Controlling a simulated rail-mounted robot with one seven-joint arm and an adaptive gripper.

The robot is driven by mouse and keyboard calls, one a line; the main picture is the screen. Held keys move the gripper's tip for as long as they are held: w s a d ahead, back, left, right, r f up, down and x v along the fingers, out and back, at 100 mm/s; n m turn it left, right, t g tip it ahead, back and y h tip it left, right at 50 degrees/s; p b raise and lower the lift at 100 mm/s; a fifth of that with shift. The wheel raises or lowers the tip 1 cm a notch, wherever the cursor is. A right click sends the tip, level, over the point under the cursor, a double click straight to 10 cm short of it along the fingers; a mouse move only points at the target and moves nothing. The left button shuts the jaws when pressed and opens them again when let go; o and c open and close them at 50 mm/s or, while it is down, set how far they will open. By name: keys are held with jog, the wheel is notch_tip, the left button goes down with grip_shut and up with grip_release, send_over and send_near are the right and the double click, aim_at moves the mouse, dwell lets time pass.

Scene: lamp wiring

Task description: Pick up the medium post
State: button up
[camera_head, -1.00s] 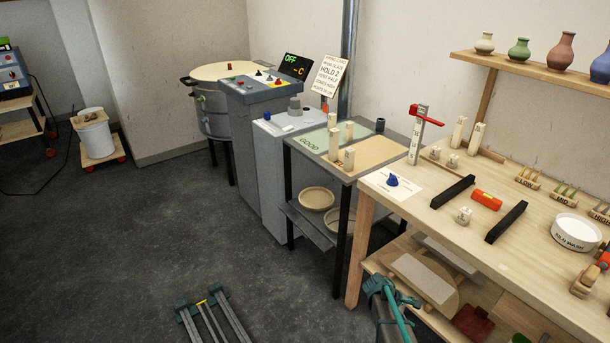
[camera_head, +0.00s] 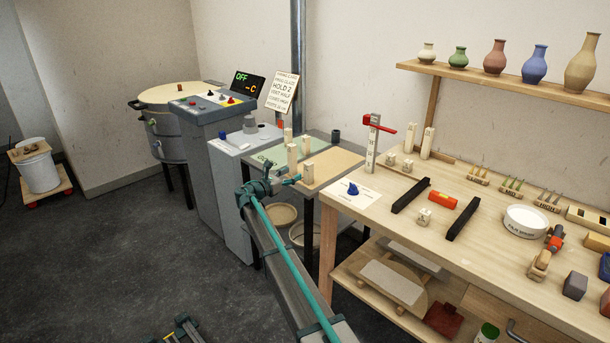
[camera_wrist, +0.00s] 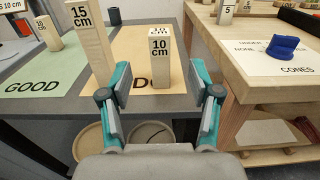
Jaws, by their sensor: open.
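The medium post, a pale wooden block marked "10 cm" (camera_wrist: 161,62), stands upright on the tan mat (camera_wrist: 138,42) in the wrist view. In the head view it appears as the shorter front post (camera_head: 307,173). My gripper (camera_wrist: 160,98) is open and empty, its teal-and-grey fingers apart on the near side of the post, one toward each side. A taller post marked "15 cm" (camera_wrist: 92,45) stands just left of the left finger; it also shows in the head view (camera_head: 292,158).
Another post (camera_wrist: 48,35) stands on the green "GOOD" mat (camera_wrist: 30,84). Bowls (camera_wrist: 90,142) sit on the shelf below.

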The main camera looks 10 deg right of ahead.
aim_at(306, 167)
jog(key=p+x, duration=0.2)
jog(key=x, duration=0.8)
jog(key=shift+w+d, duration=0.2)
grip_shut()
